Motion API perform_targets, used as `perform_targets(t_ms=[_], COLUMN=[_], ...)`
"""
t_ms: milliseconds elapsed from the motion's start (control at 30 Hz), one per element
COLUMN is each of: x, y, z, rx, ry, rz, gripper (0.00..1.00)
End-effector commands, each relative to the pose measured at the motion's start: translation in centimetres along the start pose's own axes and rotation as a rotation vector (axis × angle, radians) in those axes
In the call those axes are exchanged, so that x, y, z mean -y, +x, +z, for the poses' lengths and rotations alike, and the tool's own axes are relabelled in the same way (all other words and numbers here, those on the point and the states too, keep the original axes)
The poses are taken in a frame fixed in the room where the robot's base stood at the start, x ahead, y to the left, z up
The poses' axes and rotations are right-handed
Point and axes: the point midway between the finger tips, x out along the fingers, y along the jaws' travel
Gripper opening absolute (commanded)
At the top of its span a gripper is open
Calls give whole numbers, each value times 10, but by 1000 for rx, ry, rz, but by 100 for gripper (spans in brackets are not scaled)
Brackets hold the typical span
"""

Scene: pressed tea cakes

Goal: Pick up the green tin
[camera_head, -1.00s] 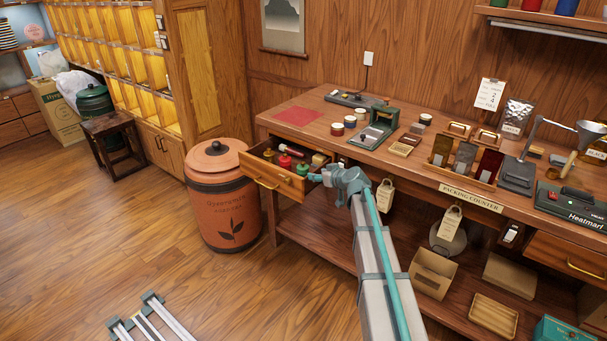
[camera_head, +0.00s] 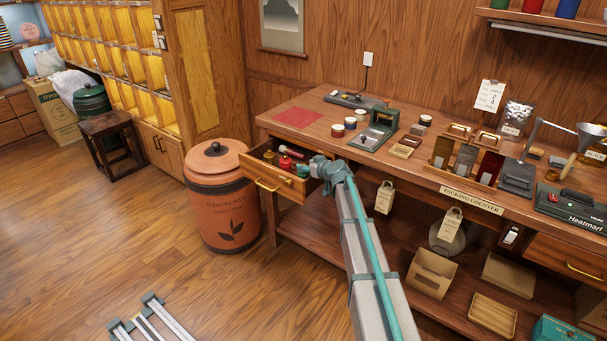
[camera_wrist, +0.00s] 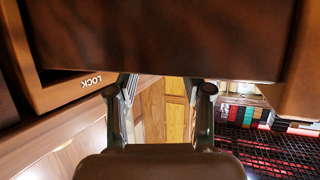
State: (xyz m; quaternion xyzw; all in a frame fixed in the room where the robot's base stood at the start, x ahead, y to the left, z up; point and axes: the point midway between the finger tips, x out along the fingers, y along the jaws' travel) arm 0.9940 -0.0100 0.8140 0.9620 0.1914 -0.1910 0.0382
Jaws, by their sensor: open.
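The open drawer (camera_head: 277,196) of the packing counter holds a red tin (camera_head: 285,163) and small dark and green items. One small green item (camera_head: 303,170) shows at its right, close to my gripper; I cannot tell whether it is the green tin. My gripper is at the drawer's right side in the head view, its fingertips hard to make out. In the wrist view my gripper (camera_wrist: 160,92) has its two fingers apart, with nothing seen between them. A dark wooden face (camera_wrist: 165,40) fills the top of that view. No green tin is clear there.
The packing counter (camera_head: 340,108) stands behind and right of the drawer, with cups and tools on it. An orange canister (camera_head: 222,205) stands left of the drawer. The floor in front is largely clear.

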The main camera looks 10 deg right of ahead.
Motion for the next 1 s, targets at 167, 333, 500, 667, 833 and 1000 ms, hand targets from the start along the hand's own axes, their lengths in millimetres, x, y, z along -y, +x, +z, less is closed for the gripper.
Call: perform_targets(t_ms=[167, 333, 500, 667, 833, 1000], x=[-2, -1, 0, 0, 0, 0], y=[27, 34, 34, 34, 34, 34], z=[-2, -1, 0, 0, 0, 0], rx=[1, 0, 0, 0, 1, 1], ry=[0, 0, 0, 0, 0, 0], rz=[-1, 0, 0, 0, -1, -1], gripper=[50, 50, 47, 20, 0, 0])
